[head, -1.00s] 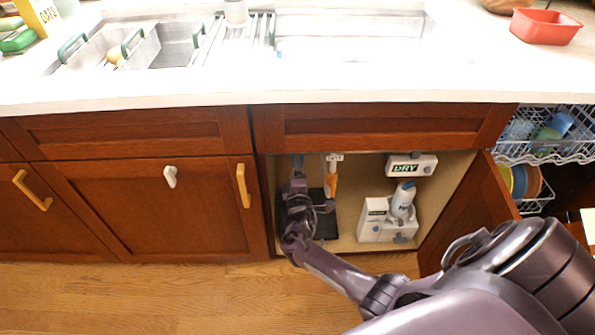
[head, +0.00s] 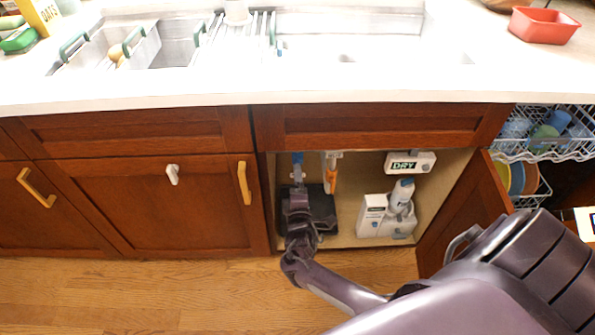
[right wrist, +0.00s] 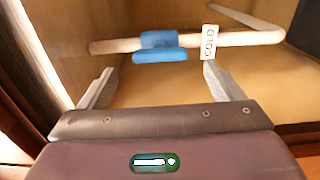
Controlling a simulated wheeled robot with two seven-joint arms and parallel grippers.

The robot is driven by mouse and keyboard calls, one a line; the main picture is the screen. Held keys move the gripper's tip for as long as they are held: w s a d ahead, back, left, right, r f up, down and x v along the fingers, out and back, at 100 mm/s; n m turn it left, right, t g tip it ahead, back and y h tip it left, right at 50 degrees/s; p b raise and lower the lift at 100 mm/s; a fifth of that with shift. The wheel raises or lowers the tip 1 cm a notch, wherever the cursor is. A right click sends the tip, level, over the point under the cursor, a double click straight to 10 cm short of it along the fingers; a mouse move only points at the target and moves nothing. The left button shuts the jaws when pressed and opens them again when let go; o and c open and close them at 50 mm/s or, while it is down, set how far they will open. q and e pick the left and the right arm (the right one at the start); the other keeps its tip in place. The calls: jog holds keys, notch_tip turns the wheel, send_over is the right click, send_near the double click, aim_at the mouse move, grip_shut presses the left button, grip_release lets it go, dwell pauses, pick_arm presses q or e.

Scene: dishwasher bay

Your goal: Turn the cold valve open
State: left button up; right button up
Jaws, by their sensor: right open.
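The handle bar lies roughly along the pipe. In the head view a blue part (head: 297,159) shows at the left inside the open cabinet. My right gripper (right wrist: 158,74) is open, its two fingers apart on either side of the handle and short of it, with nothing between them. In the head view my right arm reaches low into the cabinet, and its fingertips are hard to make out. My left gripper is out of view.
An orange-handled part (head: 331,176) hangs just right of the blue one. A white DRY unit (head: 410,162) and a white dispenser with a bottle (head: 372,216) stand farther right. The cabinet door (head: 462,215) is open at right, near the dishwasher rack (head: 545,150).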

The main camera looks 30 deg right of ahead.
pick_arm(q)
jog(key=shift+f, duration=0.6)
pick_arm(e)
jog(key=shift+v, duration=0.85)
